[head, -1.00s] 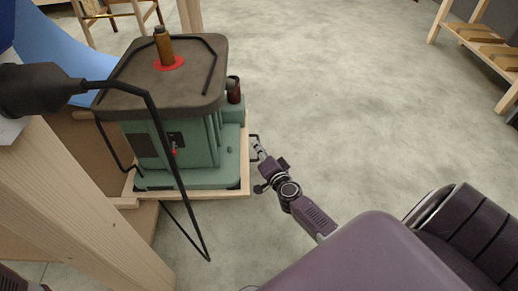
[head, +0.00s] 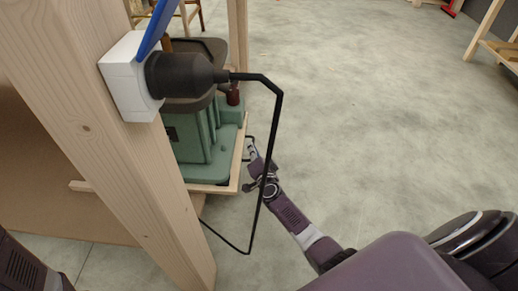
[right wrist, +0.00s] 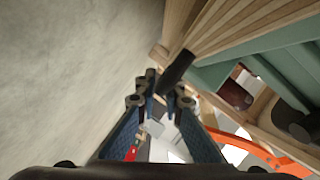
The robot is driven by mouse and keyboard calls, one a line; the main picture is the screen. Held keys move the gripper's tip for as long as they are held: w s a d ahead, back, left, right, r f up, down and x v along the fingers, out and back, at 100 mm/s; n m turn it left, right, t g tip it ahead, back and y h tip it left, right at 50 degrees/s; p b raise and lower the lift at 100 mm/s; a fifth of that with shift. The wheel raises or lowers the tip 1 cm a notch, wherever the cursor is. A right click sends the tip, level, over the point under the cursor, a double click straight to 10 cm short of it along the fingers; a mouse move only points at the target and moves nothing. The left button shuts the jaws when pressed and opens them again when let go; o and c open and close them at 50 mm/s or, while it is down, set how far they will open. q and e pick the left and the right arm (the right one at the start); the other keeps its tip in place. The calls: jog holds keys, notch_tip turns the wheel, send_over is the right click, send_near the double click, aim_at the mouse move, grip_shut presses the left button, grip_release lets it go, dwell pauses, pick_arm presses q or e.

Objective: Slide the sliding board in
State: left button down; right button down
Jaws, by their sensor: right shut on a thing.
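The sliding board (head: 234,175) is a pale wooden board with a raised rim, carrying a green machine (head: 197,138). In the head view, its outer end sticks out to the right of a wooden post, and the rest is partly hidden. A thin dark handle (head: 250,138) is on that outer end. My right gripper (head: 254,157) is shut on the handle. In the right wrist view, the dark handle (right wrist: 178,72) sits between the fingertips (right wrist: 162,92), beside the board's wooden edge. My left gripper is not in view.
A thick wooden post (head: 125,140) stands in front of the machine, bearing a white socket box (head: 128,78) with a dark plug (head: 185,75). The floor (head: 370,120) to the right is clear up to a wooden rack (head: 495,52).

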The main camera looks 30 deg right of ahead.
jog(key=w+a, duration=0.1)
jog(key=a, duration=0.1)
jog(key=w+a, duration=0.2)
jog(key=a, duration=0.1)
jog(key=w+a+b, duration=0.1)
jog(key=w+a, duration=0.1)
jog(key=a, duration=0.1)
jog(key=shift+a, duration=0.25)
jog(key=c, duration=2.3)
grip_release()
jog(key=shift+d, duration=0.2)
